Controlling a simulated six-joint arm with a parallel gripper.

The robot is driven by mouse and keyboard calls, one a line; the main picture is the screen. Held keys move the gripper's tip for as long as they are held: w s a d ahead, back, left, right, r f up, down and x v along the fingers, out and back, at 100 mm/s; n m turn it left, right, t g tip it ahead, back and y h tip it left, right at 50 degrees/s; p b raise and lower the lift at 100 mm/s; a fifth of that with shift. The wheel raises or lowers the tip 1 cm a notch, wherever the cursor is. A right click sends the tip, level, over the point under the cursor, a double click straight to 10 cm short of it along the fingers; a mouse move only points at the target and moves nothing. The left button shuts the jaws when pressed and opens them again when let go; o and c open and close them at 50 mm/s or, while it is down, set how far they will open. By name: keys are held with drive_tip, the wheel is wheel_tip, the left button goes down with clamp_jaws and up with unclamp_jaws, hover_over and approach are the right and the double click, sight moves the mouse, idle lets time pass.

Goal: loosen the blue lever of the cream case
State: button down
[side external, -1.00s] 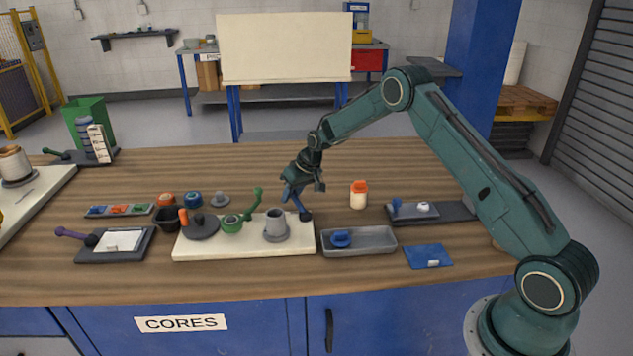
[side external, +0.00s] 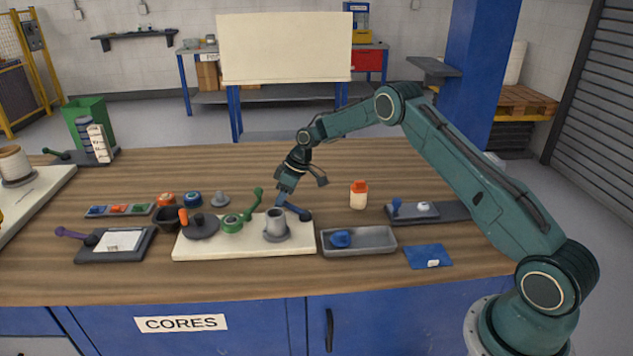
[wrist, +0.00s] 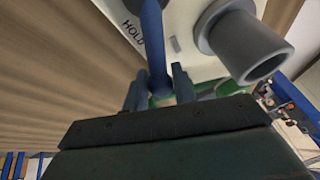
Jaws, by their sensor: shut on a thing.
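The cream case (side external: 200,250) is a flat slab on the bench with an orange lever (side external: 183,217), a green lever (side external: 252,206) and, at its right end, the blue lever (side external: 293,211). The blue lever leans left from its dark pivot, low over the slab. My gripper (side external: 280,197) is shut on its free end, behind the grey cup-shaped post (side external: 275,224). In the wrist view the blue lever (wrist: 154,45) runs between my two fingers (wrist: 159,88); the word HOLD is printed on the case beside it.
The grey post (wrist: 245,45) stands close beside the lever. A grey tray (side external: 375,246) with a blue part lies right of the case. A white bottle with an orange cap (side external: 359,195) stands behind the tray.

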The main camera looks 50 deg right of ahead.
idle(0.3)
drive_tip(key=c, duration=1.2)
unclamp_jaws()
drive_tip(key=shift+r, duration=0.1)
drive_tip(key=v, duration=1.3)
drive_tip(key=shift+s+d+r, duration=0.1)
drive_tip(key=shift+r, duration=0.2)
